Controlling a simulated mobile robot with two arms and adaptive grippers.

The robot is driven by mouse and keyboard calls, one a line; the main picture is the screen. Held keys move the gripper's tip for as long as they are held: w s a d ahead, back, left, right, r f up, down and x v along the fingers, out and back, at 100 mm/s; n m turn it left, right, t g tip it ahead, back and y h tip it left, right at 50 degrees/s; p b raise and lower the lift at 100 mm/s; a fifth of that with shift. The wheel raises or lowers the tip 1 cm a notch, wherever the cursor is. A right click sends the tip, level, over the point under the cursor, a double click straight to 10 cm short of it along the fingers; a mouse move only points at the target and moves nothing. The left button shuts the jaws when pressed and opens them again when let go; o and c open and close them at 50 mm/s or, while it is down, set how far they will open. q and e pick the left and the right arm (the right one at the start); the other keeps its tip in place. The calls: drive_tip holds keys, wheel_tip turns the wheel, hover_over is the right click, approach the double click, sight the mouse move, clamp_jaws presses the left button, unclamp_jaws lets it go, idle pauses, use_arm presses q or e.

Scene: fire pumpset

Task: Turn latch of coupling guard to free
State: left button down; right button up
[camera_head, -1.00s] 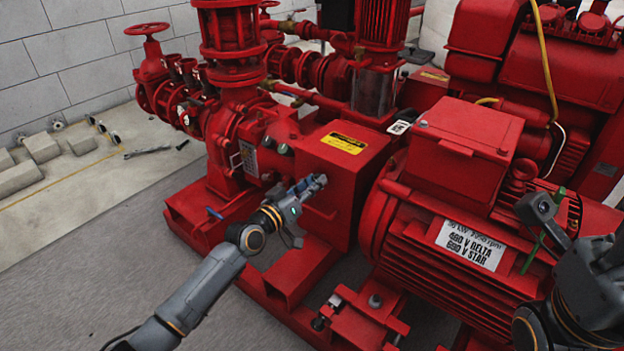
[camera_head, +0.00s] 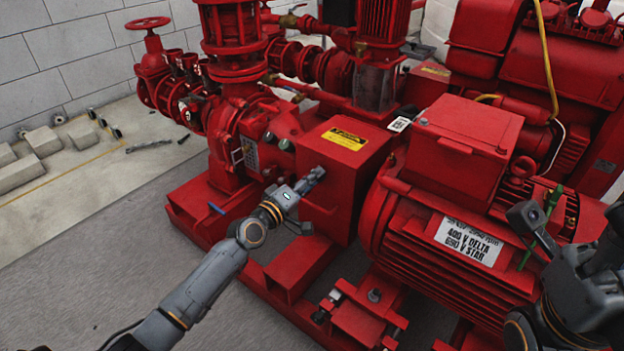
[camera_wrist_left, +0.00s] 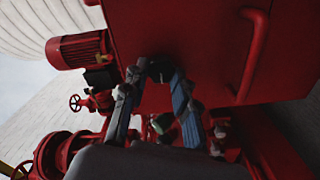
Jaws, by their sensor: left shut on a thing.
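The coupling guard (camera_head: 345,165) is a red box with a yellow label, between the pump and the motor. My left gripper (camera_head: 318,172) reaches its front face from the lower left. In the left wrist view the guard (camera_wrist_left: 190,35) fills the upper right, and my left gripper (camera_wrist_left: 152,72) has its blue-grey fingertips against it. The fingers are shut on a small dark part there, likely the latch; the fingertips mostly hide it, so its angle cannot be read.
The red motor (camera_head: 470,220) with a white voltage label stands right of the guard. The red pump (camera_head: 240,130) and valves are to its left. In the left wrist view a red bar handle (camera_wrist_left: 254,55) stands beside the fingers. Grey floor (camera_head: 90,240) is clear at left.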

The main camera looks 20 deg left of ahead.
use_arm(q)
drive_tip(key=shift+a+n, duration=0.1)
drive_tip(key=shift+n, duration=0.2)
drive_tip(key=c, duration=1)
unclamp_jaws()
drive_tip(key=shift+c, duration=0.2)
drive_tip(key=v, duration=1.2)
